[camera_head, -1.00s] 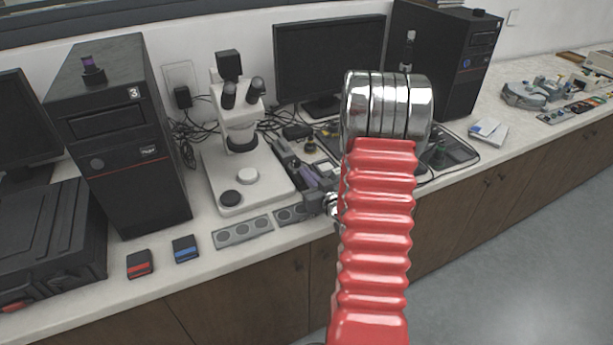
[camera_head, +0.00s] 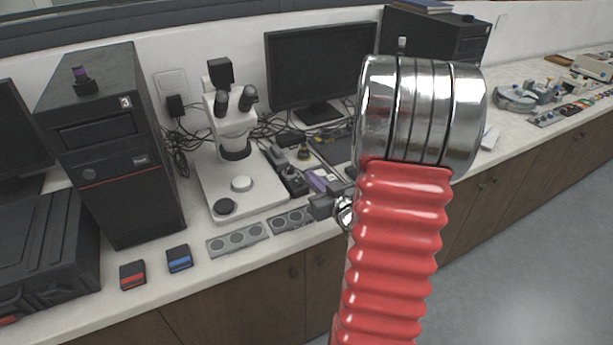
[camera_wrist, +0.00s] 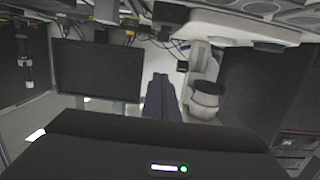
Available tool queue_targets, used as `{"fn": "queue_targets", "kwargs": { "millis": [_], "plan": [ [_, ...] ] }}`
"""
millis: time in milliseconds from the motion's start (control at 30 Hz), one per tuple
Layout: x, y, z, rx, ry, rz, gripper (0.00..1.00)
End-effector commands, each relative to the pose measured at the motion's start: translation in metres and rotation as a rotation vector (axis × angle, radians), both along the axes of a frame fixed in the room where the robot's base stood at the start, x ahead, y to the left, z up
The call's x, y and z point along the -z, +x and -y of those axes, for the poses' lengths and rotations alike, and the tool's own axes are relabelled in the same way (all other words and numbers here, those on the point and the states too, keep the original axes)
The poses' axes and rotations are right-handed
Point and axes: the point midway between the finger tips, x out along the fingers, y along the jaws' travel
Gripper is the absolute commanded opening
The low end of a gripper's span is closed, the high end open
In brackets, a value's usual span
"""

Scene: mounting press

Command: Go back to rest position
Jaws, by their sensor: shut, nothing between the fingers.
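My red ribbed arm with its chrome joint fills the middle right of the head view. My gripper (camera_head: 322,205) shows there only in part, as a dark shape left of the arm over the counter's front area. In the wrist view my gripper's dark fingers (camera_wrist: 161,98) are together with nothing between them. They are in front of the gap between the black monitor (camera_wrist: 98,70) and the white microscope (camera_wrist: 203,75). No held object shows.
On the counter (camera_head: 215,265) are a black computer tower (camera_head: 115,160), the microscope (camera_head: 240,180), the monitor (camera_head: 320,70), grey plates with round discs (camera_head: 237,239), a red-striped box (camera_head: 132,275) and a blue-striped box (camera_head: 179,258). Floor (camera_head: 530,280) is clear at lower right.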

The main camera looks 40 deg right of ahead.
Motion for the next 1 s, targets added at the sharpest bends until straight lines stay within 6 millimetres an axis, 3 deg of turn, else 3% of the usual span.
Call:
{"fn": "queue_targets", "kwargs": {
  "millis": [267, 1000],
  "plan": [
    [-0.0057, -0.0140, -0.0047, -0.001, -0.001, 0.000, 0.00],
    [-0.0099, -0.0061, -0.0100, 0.000, -0.017, -0.036, 0.00]
  ]
}}
